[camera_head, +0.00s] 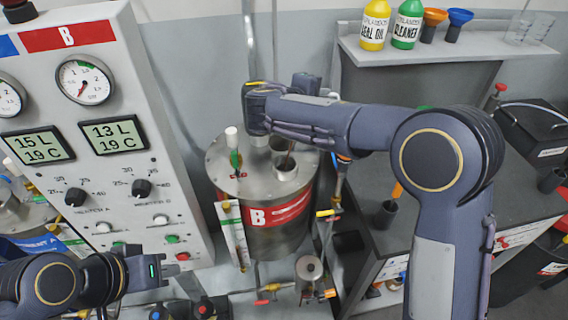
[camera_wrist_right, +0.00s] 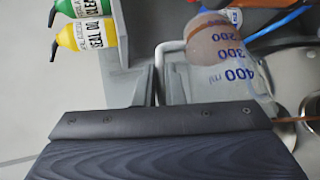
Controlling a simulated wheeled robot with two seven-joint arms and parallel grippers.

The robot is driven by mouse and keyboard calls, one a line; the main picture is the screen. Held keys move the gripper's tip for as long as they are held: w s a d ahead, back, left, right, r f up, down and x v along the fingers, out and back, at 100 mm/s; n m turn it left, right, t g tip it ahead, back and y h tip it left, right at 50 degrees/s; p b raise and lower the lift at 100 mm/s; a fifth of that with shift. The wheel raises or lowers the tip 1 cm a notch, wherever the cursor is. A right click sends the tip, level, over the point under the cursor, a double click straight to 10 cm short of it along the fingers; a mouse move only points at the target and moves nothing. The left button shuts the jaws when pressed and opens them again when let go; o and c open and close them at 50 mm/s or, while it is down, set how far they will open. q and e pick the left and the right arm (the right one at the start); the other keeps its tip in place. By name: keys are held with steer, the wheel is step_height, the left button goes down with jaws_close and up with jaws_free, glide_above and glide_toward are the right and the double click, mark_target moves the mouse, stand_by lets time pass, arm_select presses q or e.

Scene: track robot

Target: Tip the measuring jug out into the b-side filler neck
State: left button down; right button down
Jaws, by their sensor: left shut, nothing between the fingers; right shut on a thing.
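The tank marked B (camera_head: 262,235) stands mid-view, with a short metal filler neck (camera_head: 287,172) on its lid. My right gripper (camera_head: 258,125) is above the lid, shut on the measuring jug. The clear jug (camera_wrist_right: 235,62) shows in the right wrist view, tilted, with blue markings and reddish-brown liquid. In the head view, a brown patch shows just above the neck; the arm hides most of the jug. A thin brown streak lies near round metal parts in the wrist view; I cannot tell whether it is pouring liquid. My left gripper (camera_head: 180,258) is shut and empty by the panel.
The B control panel (camera_head: 98,150) stands at the left, with gauges and displays. A shelf (camera_head: 430,55) at the back right holds a yellow bottle (camera_head: 375,25), a green bottle (camera_head: 408,25) and funnels. A grey bench (camera_head: 400,235) is at the right. Pipes and valves surround the tank.

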steer(key=shift+s+a+r+t+h+b, duration=0.15)
steer(key=shift+s+a+r+t+b, duration=0.15)
steer(key=shift+a, duration=0.2)
steer(key=shift+s+a+r+t+h+b, duration=0.15)
steer(key=shift+s+a+t+b, duration=0.15)
steer(key=shift+a, duration=0.2)
stand_by(1.1)
